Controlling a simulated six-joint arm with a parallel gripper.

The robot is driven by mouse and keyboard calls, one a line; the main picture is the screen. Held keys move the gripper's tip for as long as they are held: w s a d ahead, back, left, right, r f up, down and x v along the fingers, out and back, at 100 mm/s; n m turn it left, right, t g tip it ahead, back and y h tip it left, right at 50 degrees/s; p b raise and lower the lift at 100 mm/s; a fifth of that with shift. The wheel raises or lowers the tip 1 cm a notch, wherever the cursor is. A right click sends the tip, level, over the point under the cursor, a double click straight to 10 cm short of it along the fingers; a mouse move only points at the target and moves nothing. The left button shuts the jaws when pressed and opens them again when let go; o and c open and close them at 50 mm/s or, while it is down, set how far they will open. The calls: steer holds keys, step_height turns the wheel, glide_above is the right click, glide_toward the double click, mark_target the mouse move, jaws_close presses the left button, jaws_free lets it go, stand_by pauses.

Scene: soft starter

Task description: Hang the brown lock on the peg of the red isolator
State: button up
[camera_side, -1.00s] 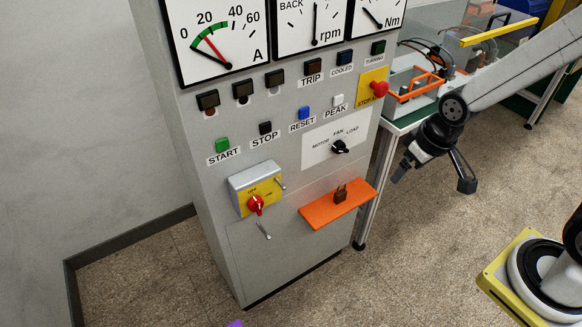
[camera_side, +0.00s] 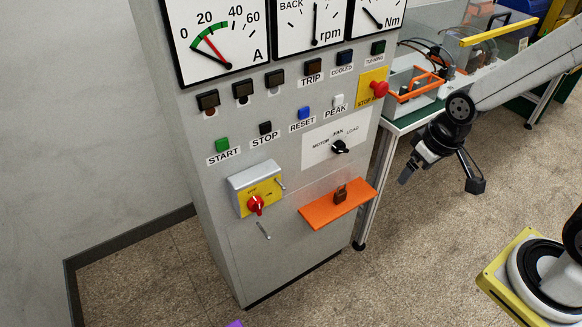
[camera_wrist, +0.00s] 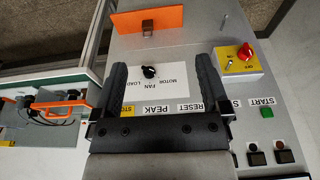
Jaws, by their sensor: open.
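The brown lock (camera_side: 340,194) stands on the orange shelf (camera_side: 318,215) on the cabinet front, shackle up; it is small on the shelf in the wrist view (camera_wrist: 147,26). The red isolator (camera_side: 256,204) is a red knob on a yellow plate on a grey box, left of the shelf. A short pale peg (camera_side: 280,184) sticks out at its right side. In the wrist view, upside down, the isolator (camera_wrist: 246,52) is at the right. My gripper (camera_side: 440,180) is open and empty, to the right of the shelf and apart from it; its fingers frame the selector panel in the wrist view (camera_wrist: 160,68).
A black selector knob (camera_side: 340,147) sits above the shelf, and a red stop button (camera_side: 379,89) higher right. A thin pin (camera_side: 263,230) projects below the isolator. A bench with an orange-framed box (camera_side: 414,87) stands behind my arm.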

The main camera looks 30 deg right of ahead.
steer(key=shift+c, duration=0.3)
steer(key=w+d+f+t, duration=0.3)
steer(key=w+d+f, duration=0.1)
steer(key=w+f, duration=1)
steer(key=w+d+f+t, duration=0.2)
steer(key=w+f, duration=0.2)
steer(key=f, duration=0.3)
steer(key=t, duration=0.2)
glide_toward(343, 196)
steer(key=shift+r, duration=0.2)
steer(key=shift+w+f, duration=0.1)
steer(key=shift+x, duration=4.85)
